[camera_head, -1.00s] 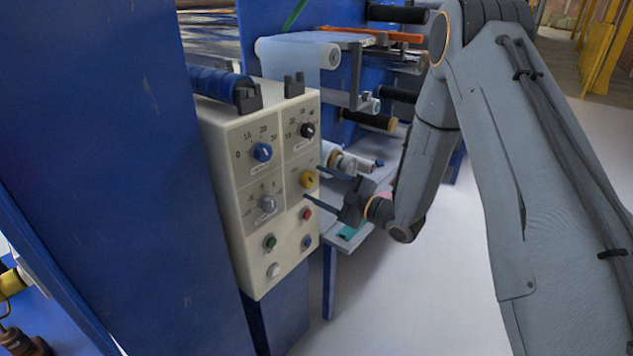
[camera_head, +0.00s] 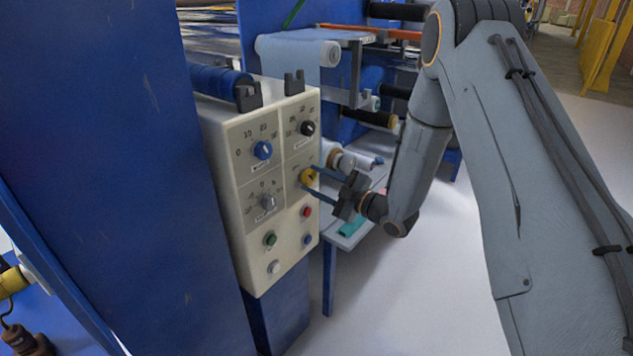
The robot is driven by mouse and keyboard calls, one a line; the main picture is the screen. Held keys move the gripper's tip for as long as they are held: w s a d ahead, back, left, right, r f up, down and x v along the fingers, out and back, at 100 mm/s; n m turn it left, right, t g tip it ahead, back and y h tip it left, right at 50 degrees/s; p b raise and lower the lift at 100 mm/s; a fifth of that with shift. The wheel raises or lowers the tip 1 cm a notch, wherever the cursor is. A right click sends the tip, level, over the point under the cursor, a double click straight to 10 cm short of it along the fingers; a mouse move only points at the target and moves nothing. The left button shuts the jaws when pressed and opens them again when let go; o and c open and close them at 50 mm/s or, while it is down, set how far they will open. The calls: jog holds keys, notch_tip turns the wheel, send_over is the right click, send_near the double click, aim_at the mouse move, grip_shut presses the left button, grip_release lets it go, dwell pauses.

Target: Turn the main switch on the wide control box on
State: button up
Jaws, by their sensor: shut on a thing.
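The wide control box (camera_head: 240,215) is cream-coloured and fixed to the blue machine frame, its face full of knobs and buttons. The main switch appears to be the yellow rotary knob (camera_head: 307,177) at the right of the face, below the black knob (camera_head: 307,128). My gripper (camera_head: 308,178) reaches in from the right. Its two dark blue fingers lie above and below the yellow knob and are shut on it. The fingers partly cover the knob, so the direction of its pointer cannot be told.
A blue knob (camera_head: 262,150) and a grey knob (camera_head: 267,202) sit to the left. Red (camera_head: 306,211), green (camera_head: 270,239), blue (camera_head: 307,239) and white (camera_head: 273,267) buttons sit below. A small table (camera_head: 350,240) and rollers (camera_head: 355,160) stand behind my gripper.

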jog(key=m, duration=0.6)
jog(key=shift+m, duration=0.4)
jog(key=m, duration=0.6)
jog(key=shift+s+f+m, duration=0.1)
jog(key=shift+f+m, duration=0.05)
jog(key=shift+m, duration=0.25)
jog(key=o, duration=1)
jog(key=shift+o, duration=0.2)
jog(key=shift+d, duration=0.2)
jog(key=b+v, duration=0.1)
jog(key=v, duration=0.6)
jog(key=shift+s, duration=0.25)
